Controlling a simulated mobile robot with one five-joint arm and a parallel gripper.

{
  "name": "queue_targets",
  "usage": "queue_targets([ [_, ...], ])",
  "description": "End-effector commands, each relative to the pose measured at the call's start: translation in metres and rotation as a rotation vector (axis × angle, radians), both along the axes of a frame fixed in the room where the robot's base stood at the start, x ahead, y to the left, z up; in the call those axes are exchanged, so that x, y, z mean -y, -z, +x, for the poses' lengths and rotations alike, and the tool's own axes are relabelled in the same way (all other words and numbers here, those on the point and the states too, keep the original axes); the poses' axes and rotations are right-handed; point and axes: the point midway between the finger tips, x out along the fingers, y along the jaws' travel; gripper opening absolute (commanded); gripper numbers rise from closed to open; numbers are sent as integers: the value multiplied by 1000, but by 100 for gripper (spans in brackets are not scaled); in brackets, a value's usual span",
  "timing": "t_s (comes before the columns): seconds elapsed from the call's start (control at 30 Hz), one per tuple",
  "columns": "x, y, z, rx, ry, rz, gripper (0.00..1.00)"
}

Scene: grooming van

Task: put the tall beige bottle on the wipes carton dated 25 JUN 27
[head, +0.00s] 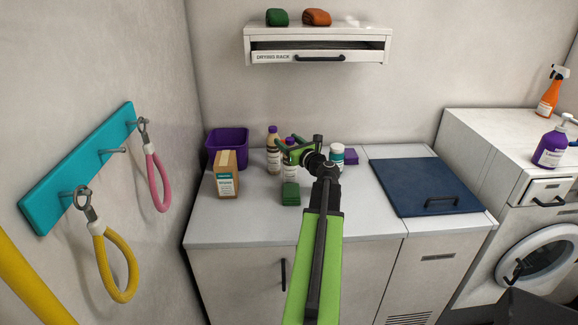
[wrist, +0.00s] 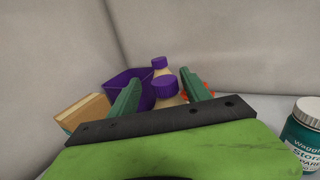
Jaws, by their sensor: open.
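Two beige bottles with purple caps stand on the counter. The back one (head: 273,148) is by the purple bin; the front one (head: 290,172) is partly hidden by my gripper (head: 284,146). I cannot tell surely which is taller. In the wrist view my open gripper (wrist: 163,84) has the front bottle (wrist: 168,101) between its green fingers, with the back bottle (wrist: 161,72) behind. A tan carton (head: 229,172) with a pale label stands left of the bottles and also shows in the wrist view (wrist: 84,112). No date is readable on it.
A purple bin (head: 226,145) stands behind the carton. A green block (head: 290,194) lies in front of the bottles. The front counter (head: 240,226) is clear.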

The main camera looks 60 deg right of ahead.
Motion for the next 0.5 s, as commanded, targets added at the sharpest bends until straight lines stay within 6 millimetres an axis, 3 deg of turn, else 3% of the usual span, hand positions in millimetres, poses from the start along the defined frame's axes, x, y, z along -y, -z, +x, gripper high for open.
queue_targets([
  [0.07, 3, 0, -5, 0, 7, 0, 49],
  [0.43, 11, 0, -14, 0, 20, 0, 1],
  [0.5, 11, 0, -14, 0, 21, 0, 0],
])
